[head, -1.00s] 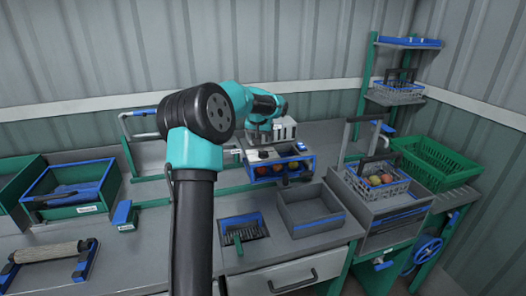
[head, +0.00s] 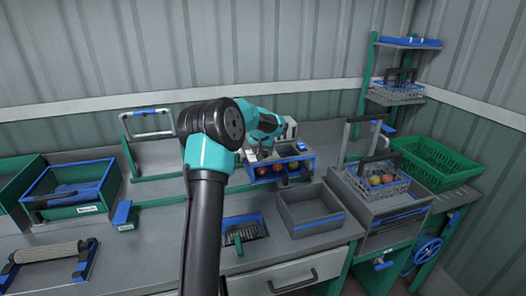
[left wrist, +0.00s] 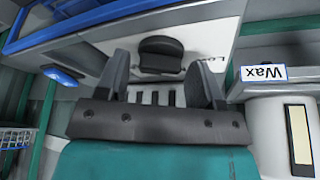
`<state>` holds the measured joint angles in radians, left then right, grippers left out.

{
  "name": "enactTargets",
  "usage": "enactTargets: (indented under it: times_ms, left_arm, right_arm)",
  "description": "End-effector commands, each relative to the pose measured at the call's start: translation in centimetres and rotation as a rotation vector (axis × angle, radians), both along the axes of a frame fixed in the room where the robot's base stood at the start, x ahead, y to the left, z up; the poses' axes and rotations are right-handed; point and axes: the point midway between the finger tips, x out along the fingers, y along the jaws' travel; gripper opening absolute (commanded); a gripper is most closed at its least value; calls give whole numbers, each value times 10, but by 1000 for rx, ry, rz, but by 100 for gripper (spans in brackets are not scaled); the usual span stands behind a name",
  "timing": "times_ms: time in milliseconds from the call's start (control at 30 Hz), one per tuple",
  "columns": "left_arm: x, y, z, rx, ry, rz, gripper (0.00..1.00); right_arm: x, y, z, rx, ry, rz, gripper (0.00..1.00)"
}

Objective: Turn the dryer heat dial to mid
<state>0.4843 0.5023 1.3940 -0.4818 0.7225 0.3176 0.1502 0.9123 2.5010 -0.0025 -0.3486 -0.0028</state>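The dryer (head: 308,160) is a blue-edged unit on the bench with several red and orange tomatoes inside. Its dark dial (left wrist: 160,46) shows in the left wrist view on a pale panel, beside lettering that is partly hidden and starts with "Lo". My left gripper (head: 262,153) is low over the dryer's top in the head view. In the left wrist view its two fingers (left wrist: 161,72) are apart, one on each side of the dial, with no visible contact. The dial's pointer setting cannot be read. In the head view the dial is hidden by the gripper. My right gripper is out of view.
A part labelled "Wax" (left wrist: 263,73) stands close to the right of the fingers in the left wrist view. An empty grey tray (head: 334,220) and a wire basket of tomatoes (head: 402,188) lie right of the dryer. A brush (head: 238,241) lies in front.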

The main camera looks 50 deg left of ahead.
Motion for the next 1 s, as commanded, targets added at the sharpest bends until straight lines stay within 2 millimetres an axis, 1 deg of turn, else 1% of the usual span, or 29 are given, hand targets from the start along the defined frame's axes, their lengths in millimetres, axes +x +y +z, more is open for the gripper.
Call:
enactTargets:
  times_ms: [33, 67, 433, 767, 1000]
  left_arm:
    - [0, 0, 0, 0, 0, 0, 57]
    - [0, 0, 0, 0, 0, 0, 54]
    - [0, 0, 0, 0, 0, 0, 19]
    - [0, 0, 0, 1, 0, -28, 19]
    - [-1, 1, 0, -1, 1, -119, 19]
  right_arm:
    - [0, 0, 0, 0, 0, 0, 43]
    - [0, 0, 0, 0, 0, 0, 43]
    - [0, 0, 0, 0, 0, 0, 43]
    - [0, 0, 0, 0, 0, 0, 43]
    - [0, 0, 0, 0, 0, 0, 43]
